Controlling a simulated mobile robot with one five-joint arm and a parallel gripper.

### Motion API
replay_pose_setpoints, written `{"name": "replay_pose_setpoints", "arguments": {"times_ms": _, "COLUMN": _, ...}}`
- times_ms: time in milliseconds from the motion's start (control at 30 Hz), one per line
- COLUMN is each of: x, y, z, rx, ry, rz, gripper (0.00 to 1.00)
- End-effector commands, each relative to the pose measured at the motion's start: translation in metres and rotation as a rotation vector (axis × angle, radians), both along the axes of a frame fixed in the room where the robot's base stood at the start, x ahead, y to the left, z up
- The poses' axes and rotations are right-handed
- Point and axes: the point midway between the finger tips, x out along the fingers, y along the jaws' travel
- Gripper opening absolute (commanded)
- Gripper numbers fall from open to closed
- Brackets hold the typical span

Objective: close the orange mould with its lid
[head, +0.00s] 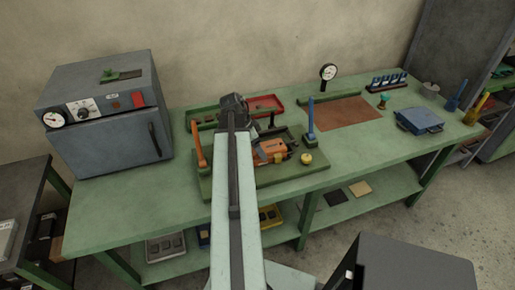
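The orange mould (268,151) sits on a green board on the bench, just right of my arm. My arm covers part of the area to its left. A dark part lies across or just behind its top, and I cannot tell whether this is the lid or part of my gripper. No separate orange lid can be made out. My arm reaches up from the bottom of the head view to a dark joint. My gripper (265,130) seems to be among the dark parts beyond the arm, above the mould; its fingers are too small and hidden to read.
An orange lever (198,147) and a blue lever (310,122) stand either side. A yellow knob (307,159) is right of the mould. A red tray (266,103) lies behind. A grey oven (106,115) fills the left; a blue mould (418,121) lies right. The bench's front left is clear.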

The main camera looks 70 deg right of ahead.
Motion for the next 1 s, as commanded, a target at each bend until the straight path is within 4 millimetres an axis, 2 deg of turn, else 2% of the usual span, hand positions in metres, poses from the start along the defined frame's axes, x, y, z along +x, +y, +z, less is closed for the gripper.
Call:
{"name": "replay_pose_setpoints", "arguments": {"times_ms": 367, "x": 0.001, "y": 0.001, "z": 0.004, "rx": 0.001, "ry": -0.001, "rz": 0.000, "gripper": 0.85}}
{"name": "replay_pose_setpoints", "arguments": {"times_ms": 467, "x": 0.003, "y": 0.003, "z": 0.015, "rx": 0.001, "ry": -0.001, "rz": 0.000, "gripper": 0.85}}
{"name": "replay_pose_setpoints", "arguments": {"times_ms": 800, "x": 0.020, "y": 0.017, "z": 0.071, "rx": 0.000, "ry": -0.001, "rz": 0.000, "gripper": 0.85}}
{"name": "replay_pose_setpoints", "arguments": {"times_ms": 1000, "x": 0.022, "y": 0.019, "z": 0.073, "rx": 0.001, "ry": -0.001, "rz": 0.000, "gripper": 0.85}}
